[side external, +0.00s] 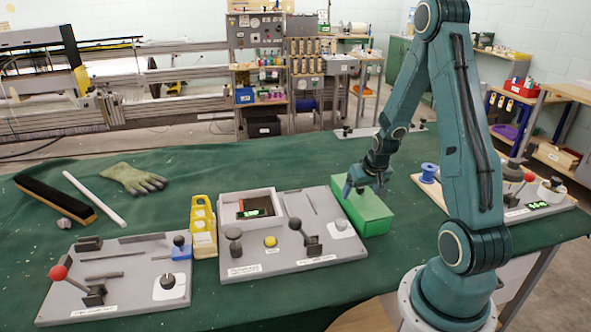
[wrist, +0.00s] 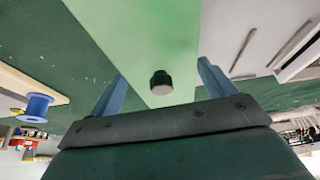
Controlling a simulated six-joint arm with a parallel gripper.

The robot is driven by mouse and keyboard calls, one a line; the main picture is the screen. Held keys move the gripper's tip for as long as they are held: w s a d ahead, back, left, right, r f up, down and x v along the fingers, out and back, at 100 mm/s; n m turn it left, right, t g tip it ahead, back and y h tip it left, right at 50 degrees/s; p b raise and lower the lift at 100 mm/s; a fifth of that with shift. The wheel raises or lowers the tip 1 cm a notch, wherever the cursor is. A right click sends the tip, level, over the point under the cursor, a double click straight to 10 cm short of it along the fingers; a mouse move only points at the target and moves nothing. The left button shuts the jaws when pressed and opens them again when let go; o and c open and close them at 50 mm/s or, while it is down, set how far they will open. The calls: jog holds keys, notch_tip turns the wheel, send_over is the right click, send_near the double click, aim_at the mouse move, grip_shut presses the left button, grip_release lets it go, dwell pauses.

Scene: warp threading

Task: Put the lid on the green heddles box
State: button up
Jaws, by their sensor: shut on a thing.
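The green heddles box (side external: 372,226) stands on the table, just right of the middle grey control panel. My gripper (side external: 363,190) points down at its top, toward the far end. In the wrist view, a pale green lid (wrist: 135,35) with a black knob (wrist: 161,83) lies between the two blue fingers of my gripper (wrist: 160,72). The fingers are wide apart and shut on the lid. My gripper partly covers the lid in the side view. I cannot tell whether the lid touches the box rim all round.
The middle grey control panel (side external: 325,256) with levers is close on the left. A blue spool (side external: 429,173) stands on a board to the right. A yellow holder (side external: 203,227) and a left lever panel (side external: 120,295) are farther left. Green cloth (side external: 290,160) behind the box is clear.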

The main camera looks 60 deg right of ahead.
jog(key=shift+f, duration=0.15)
dwell(0.4)
jog(key=o, duration=0.9)
jog(key=shift+o, duration=0.2)
jog(key=shift+r, duration=3.5)
grip_shut()
